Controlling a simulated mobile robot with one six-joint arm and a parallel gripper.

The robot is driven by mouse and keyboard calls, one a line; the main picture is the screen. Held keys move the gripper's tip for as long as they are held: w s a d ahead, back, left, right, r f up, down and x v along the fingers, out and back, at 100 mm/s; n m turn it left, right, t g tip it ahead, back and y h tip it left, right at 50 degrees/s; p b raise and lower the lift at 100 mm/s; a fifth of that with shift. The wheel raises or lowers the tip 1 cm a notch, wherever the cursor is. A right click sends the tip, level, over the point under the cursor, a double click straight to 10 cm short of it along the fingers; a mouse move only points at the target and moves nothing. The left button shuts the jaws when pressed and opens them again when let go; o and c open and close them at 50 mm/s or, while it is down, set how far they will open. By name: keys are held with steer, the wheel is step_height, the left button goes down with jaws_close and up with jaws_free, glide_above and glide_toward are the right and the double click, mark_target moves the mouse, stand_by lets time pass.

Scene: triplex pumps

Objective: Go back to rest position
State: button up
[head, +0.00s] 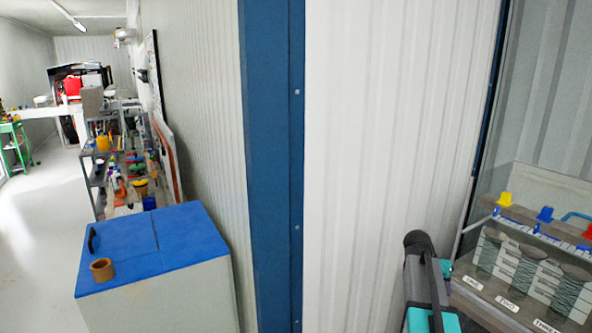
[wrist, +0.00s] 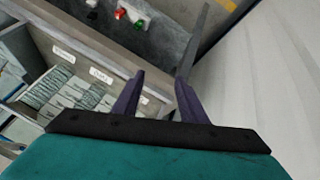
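My gripper (wrist: 160,78) shows in the wrist view with its two dark purple fingers apart and nothing between them. Part of my grey and teal arm (head: 425,285) shows at the lower right of the head view; the fingers cannot be made out there. The pump unit (head: 510,300) stands at the right edge of the head view, just right of my arm, with labelled coiled columns. On top are a yellow handle (head: 504,200), a blue handle (head: 545,214) and a red handle (head: 587,231), partly cut off. In the wrist view the labelled columns (wrist: 70,95) lie left of the fingers.
A white wall panel (head: 390,130) and a blue post (head: 270,150) stand left of my arm. A blue-topped cabinet (head: 150,240) carries a brown ring (head: 102,269). Cluttered shelves (head: 125,170) stand farther back. The floor (head: 45,230) at the left is clear.

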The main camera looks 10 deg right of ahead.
steer(key=s+a+f+n+y, duration=0.1)
steer(key=a+f+n+y, duration=0.15)
steer(key=a+f, duration=0.65)
steer(key=s+a+f+n+y, duration=0.1)
steer(key=a+f+n, duration=0.3)
steer(key=a, duration=0.9)
steer(key=s+a+f+n+y, duration=0.1)
steer(key=s+a+f, duration=0.25)
steer(key=a, duration=0.25)
steer(key=s+a+f+n+g+y, duration=0.1)
steer(key=s+a+f, duration=0.25)
steer(key=a, duration=0.35)
steer(key=s+a+f+n+y, duration=0.1)
steer(key=s+a+f, duration=0.25)
steer(key=a, duration=0.25)
steer(key=s+f+g+b, duration=0.5)
steer(key=s+f+b, duration=0.5)
steer(key=s+f, duration=1.5)
step_height(320, 180, down, 3)
steer(key=shift+d+r+g, duration=0.1)
steer(key=shift+d+g, duration=0.05)
steer(key=shift+g, duration=0.25)
steer(key=shift+c, duration=1)
